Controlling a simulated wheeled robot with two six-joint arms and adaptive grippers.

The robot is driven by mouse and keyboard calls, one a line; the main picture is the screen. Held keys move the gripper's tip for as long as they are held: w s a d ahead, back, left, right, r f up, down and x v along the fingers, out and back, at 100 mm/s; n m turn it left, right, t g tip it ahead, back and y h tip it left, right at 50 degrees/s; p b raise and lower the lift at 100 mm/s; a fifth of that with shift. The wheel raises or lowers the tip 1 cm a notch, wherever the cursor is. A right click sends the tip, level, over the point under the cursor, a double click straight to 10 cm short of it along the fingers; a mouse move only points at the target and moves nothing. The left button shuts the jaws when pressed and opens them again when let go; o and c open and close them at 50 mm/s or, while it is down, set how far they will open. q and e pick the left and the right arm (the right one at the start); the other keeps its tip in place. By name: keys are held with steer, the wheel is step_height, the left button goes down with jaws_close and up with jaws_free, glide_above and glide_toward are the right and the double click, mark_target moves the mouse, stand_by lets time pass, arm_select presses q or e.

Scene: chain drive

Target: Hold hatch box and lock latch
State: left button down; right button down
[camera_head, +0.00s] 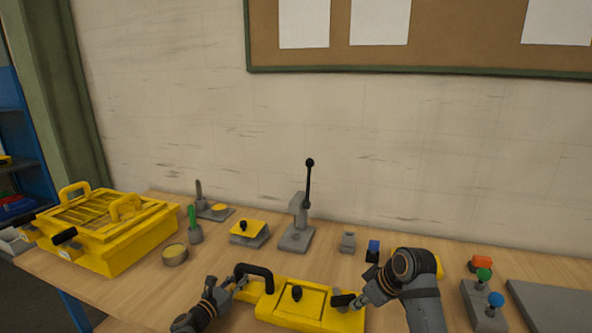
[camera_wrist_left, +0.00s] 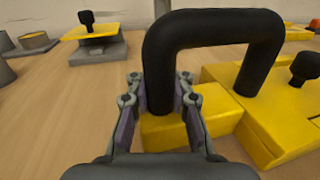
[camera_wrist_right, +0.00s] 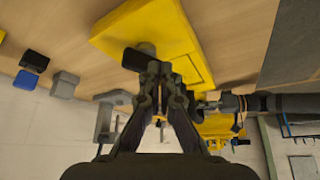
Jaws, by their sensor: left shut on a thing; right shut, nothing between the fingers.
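The black latch lever (camera_head: 343,299) is at the box's right end. My right gripper (camera_head: 361,299) is shut and empty beside the lever. In the right wrist view its fingertips meet the lever's dark end (camera_wrist_right: 138,57); whether they touch is unclear.
A large yellow case (camera_head: 120,245) stands at the left. Behind the box are a grey lever stand (camera_head: 297,238), a yellow-topped block (camera_head: 248,232) and a round tin (camera_head: 174,255). A button block (camera_head: 484,302) and a grey plate (camera_head: 550,310) lie at the right.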

steer(key=shift+f, duration=1.55)
steer(key=shift+w+a, duration=0.2)
steer(key=shift+w, duration=0.4)
steer(key=shift+w+d, duration=0.1)
steer(key=shift+d, duration=0.25)
steer(key=shift+w+d, duration=0.4)
steer(key=shift+d, duration=0.1)
steer(key=shift+w+d, duration=0.4)
steer(key=shift+w, duration=0.1)
steer(key=shift+w, duration=0.15)
steer(key=shift+d, duration=0.15)
